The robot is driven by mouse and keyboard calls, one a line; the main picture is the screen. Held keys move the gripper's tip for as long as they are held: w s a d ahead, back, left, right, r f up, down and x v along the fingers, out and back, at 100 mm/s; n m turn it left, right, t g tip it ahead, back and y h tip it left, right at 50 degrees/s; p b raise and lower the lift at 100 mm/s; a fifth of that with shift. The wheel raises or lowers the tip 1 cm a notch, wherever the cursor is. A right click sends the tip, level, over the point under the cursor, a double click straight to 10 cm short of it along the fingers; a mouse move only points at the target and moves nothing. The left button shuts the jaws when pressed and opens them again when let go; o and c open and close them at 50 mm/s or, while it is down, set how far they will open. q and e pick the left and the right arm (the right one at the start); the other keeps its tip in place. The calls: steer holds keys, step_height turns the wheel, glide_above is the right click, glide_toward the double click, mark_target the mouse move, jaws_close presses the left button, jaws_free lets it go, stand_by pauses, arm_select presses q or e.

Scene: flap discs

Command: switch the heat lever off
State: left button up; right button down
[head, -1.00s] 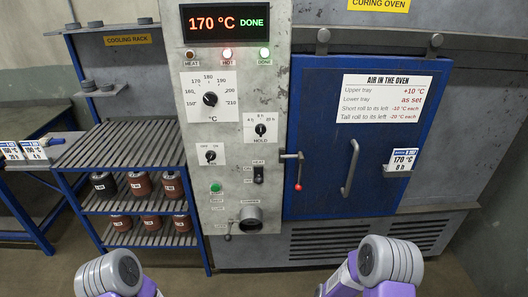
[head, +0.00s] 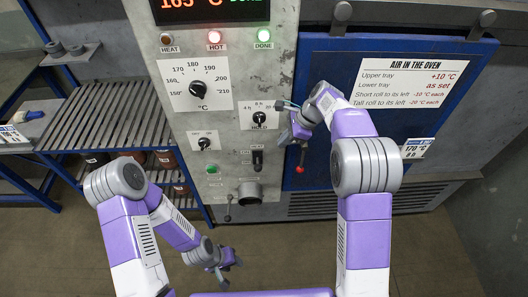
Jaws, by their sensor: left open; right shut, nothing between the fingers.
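The heat lever (head: 257,160) is a small black lever on the grey control panel (head: 230,130), under the HEAT label. Its ON or OFF position is too small to tell. My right gripper (head: 283,138) is shut and empty, in front of the panel just right of and above the lever, apparently apart from it. My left gripper (head: 226,262) is open and empty, low in front of the panel, well below the lever.
The blue oven door (head: 400,95) has a red-knobbed latch (head: 299,169) close to my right gripper. A HOLD dial (head: 259,118) sits above the lever and a damper knob (head: 250,192) below. The HOT lamp (head: 214,37) glows red. The cooling rack (head: 105,110) stands left.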

mark_target(260, 166)
arm_select(q)
steer(key=shift+s, duration=0.2)
arm_select(e)
steer(key=shift+s, duration=0.25)
steer(key=x, duration=1.4)
steer(key=shift+w+f, duration=0.1)
steer(key=shift+w, duration=0.05)
arm_select(q)
steer(key=shift+w, duration=0.1)
